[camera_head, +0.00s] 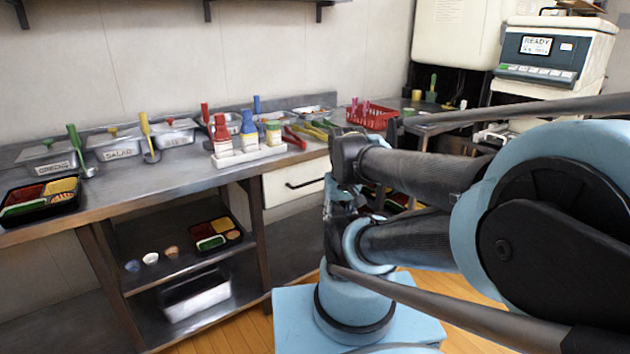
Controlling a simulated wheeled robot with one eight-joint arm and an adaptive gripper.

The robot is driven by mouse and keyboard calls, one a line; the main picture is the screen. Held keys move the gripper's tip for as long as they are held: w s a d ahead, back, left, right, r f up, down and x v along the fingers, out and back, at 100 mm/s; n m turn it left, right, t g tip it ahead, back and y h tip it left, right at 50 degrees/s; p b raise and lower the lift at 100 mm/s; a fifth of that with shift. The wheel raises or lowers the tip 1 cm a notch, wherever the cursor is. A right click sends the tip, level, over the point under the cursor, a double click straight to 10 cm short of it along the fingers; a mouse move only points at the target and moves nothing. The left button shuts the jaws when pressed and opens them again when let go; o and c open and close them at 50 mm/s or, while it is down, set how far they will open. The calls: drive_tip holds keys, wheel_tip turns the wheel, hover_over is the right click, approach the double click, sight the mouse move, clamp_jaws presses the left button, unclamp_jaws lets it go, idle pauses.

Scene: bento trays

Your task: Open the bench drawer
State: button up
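The bench drawer (280,188) has a white front with a dark bar handle (305,183). It sits under the bench top, right of the open shelves, and looks closed. My arm stands close in front of it and hides its right end. Dark parts at the arm's left end overlap the drawer edge near the handle in the picture. I cannot make out my gripper's fingertips among them, nor whether anything touches the handle.
The steel bench top (190,178) holds lidded pans, a white bottle caddy (250,157), a red basket (370,117) and a bento tray (40,215). Another tray (237,240) and small bowls stand on the open shelf below. A machine (552,62) stands at back right.

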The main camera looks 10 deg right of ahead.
drive_tip(key=shift+s+r, duration=0.15)
drive_tip(key=shift+r, duration=0.65)
drive_tip(key=shift+c, duration=1.1)
wheel_tip(320, 180, up, 11)
drive_tip(key=m+y, duration=0.1)
drive_tip(key=m, duration=1.2)
hover_over(320, 175)
drive_tip(key=s, duration=0.8)
drive_tip(key=x, duration=1.6)
drive_tip(key=shift+s+d+f, duration=0.1)
drive_tip(key=shift+s+f, duration=0.1)
drive_tip(key=shift+s, duration=0.1)
drive_tip(key=shift+c, duration=0.6)
clamp_jaws()
